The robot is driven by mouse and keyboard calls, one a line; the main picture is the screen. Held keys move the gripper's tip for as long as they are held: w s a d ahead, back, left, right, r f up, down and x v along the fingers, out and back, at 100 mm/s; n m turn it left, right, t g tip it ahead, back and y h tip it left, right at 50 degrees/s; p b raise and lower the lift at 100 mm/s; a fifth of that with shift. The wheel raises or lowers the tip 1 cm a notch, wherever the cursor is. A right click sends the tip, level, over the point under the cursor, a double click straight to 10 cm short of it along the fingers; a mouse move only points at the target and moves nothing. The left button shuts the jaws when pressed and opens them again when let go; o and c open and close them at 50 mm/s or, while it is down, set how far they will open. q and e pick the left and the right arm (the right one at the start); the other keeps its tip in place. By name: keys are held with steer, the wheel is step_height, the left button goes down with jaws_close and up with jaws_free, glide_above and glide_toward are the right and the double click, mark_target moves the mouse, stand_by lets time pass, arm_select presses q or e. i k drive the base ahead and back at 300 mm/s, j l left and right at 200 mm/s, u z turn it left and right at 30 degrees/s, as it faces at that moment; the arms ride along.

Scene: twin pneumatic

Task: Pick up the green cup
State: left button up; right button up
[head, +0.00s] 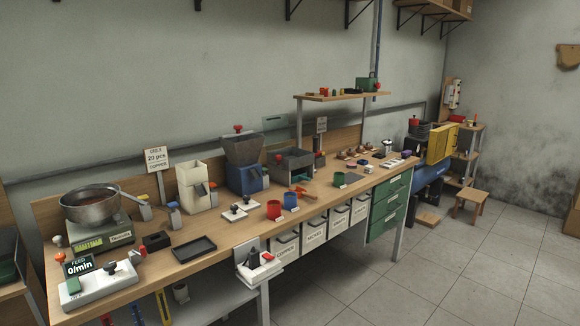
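The green cup (339,179) stands upright on the long wooden workbench (222,245), right of the middle of the head view. It is small, and a dark flat pad (352,178) lies just right of it. A red cup (274,209) and a blue cup (291,200) stand to its left, near the front edge of the bench. Neither of my grippers shows in the head view.
A metal bowl on a scale (92,232), a cream hopper machine (196,187) and a blue grinder (246,177) stand along the bench. Labelled bins (314,234) and green drawers (390,206) are below. The tiled floor in front is clear.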

mark_target(339, 180)
steer(key=i+l, duration=0.1)
steer(key=i, duration=0.35)
steer(key=i+u, duration=0.1)
steer(key=i, duration=0.3)
